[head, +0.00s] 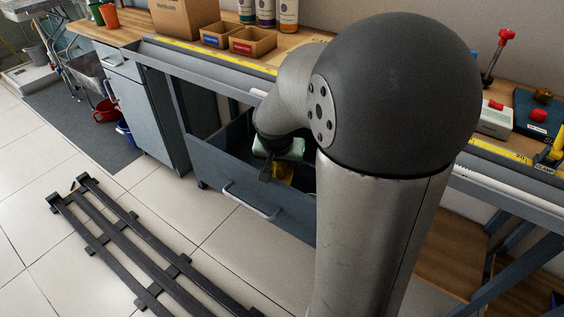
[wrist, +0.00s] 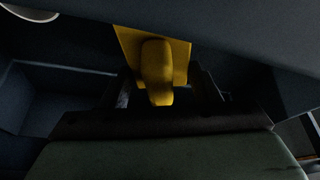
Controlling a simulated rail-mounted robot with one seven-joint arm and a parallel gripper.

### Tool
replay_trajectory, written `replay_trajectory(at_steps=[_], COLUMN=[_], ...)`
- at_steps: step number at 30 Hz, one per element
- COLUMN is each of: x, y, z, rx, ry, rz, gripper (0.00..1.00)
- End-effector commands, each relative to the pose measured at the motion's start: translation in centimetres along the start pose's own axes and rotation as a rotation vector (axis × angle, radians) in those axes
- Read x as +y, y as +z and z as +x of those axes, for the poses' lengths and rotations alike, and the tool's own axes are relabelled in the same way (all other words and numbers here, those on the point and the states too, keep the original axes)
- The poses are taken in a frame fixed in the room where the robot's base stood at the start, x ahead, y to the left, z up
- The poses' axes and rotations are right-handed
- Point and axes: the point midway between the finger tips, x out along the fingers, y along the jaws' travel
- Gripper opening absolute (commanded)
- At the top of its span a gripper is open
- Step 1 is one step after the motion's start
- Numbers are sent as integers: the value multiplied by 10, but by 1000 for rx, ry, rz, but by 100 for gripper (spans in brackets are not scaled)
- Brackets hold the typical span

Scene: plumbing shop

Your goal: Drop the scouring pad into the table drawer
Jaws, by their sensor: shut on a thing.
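The table drawer (head: 222,172) is pulled open under the bench; its dark front panel and handle face the camera. My gripper (head: 272,174) points down into the drawer opening. It is shut on a yellow piece, which I take to be the scouring pad (head: 284,171). In the wrist view, the yellow pad (wrist: 181,52) shows as a flat sheet with a rounded lump in front, between the two dark fingers of my gripper (wrist: 163,92). Dark drawer walls (wrist: 62,69) surround it. My arm hides the right part of the drawer, and whether the pad touches the bottom cannot be told.
The bench top holds small wooden bins (head: 253,41), a cardboard box (head: 184,17) and bottles (head: 288,15). A grey rail with a yellow tape measure (head: 225,57) runs along the bench edge above the drawer. A black rack (head: 125,238) lies on the tiled floor in front.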

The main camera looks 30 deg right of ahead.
Motion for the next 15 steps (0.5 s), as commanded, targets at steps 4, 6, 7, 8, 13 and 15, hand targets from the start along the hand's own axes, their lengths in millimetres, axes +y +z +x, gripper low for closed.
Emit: replay_trajectory(at_steps=[4, 6, 7, 8, 13, 15], x=[0, 0, 0, 0, 0, 0], y=[0, 0, 0, 0, -1, -2], z=[-1, -1, -1, -1, -2, -6], rx=[0, 0, 0, 0, 0, 0], ry=[0, 0, 0, 0, 0, 0], rz=[0, 0, 0, 0, 1, 1], gripper=[78, 78, 78, 78, 78, 78])
